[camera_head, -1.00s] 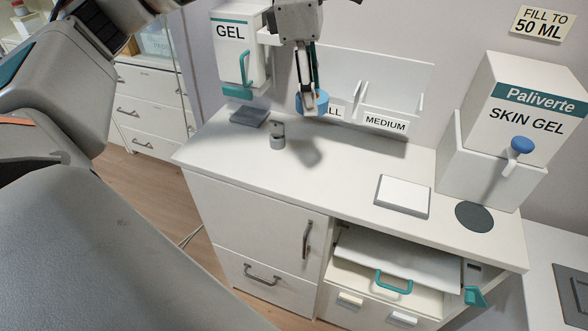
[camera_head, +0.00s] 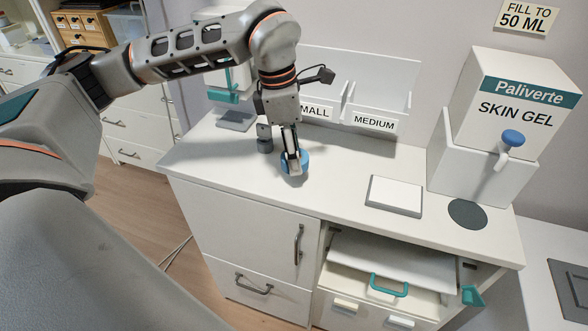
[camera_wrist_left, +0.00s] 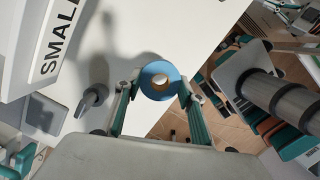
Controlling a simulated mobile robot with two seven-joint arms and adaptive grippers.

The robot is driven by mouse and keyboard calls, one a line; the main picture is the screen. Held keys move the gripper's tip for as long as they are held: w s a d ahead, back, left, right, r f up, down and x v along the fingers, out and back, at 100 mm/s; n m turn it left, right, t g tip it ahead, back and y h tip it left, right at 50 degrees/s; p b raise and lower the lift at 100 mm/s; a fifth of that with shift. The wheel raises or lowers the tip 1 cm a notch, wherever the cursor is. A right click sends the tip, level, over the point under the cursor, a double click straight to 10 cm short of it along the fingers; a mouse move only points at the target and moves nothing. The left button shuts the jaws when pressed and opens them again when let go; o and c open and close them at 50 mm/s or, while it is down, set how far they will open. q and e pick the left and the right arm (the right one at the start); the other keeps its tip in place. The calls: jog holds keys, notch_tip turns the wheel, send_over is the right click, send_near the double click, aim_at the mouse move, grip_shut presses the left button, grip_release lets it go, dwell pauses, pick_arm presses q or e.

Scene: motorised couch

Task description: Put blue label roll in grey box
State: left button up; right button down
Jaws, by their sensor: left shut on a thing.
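The blue label roll (camera_head: 304,162) is a short ring with a pale core. It is between the fingertips of my left gripper (camera_head: 292,170), which is shut on it. The gripper points down over the front part of the white counter, and a gap under the roll is hard to judge. In the left wrist view the roll (camera_wrist_left: 172,91) sits between both fingers of the gripper (camera_wrist_left: 160,88), its round face and hole visible. I cannot make out a grey box for certain in either view. My right gripper is not in view.
A small grey cylinder (camera_head: 265,140) stands just left of the roll. White bins labelled SMALL and MEDIUM (camera_head: 374,122) stand behind. A white pad (camera_head: 395,195), a dark disc (camera_head: 467,214) and a skin gel dispenser (camera_head: 513,110) are at right. The white drawer unit (camera_head: 245,220) is below.

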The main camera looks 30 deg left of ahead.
aim_at(296, 180)
pick_arm(q)
jog(key=shift+f, duration=2.25)
jog(key=o, duration=0.7)
jog(key=shift+f+b, duration=0.15)
jog(key=shift+b, duration=0.15)
jog(key=o, duration=0.5)
jog(key=shift+c, duration=0.2)
